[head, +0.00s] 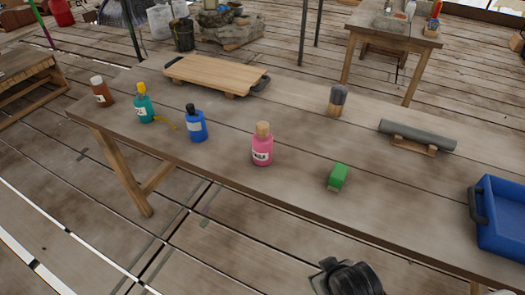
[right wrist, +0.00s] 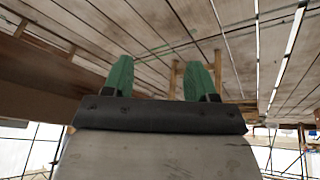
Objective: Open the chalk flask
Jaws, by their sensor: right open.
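Several labelled bottles stand upright on the long wooden table (head: 225,180) in the head view. A pink bottle (head: 262,153) with a tan, cork-like stopper stands near the front edge. To its left are a blue bottle (head: 196,127) with a black cap, a teal bottle (head: 143,108) with a yellow cap and a brown bottle (head: 101,92). Their labels are too small to read surely, so I cannot tell which is the chalk flask. My right gripper (right wrist: 160,78), with green fingertips, is open and empty in the right wrist view. My left gripper is out of view.
A wooden board (head: 215,73) lies at the back left. A grey-topped jar (head: 338,100), a dark cylinder on a rest (head: 417,134), a green block (head: 338,177) and a blue tray (head: 503,212) are to the right. The tabletop between the pink bottle and jar is clear.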

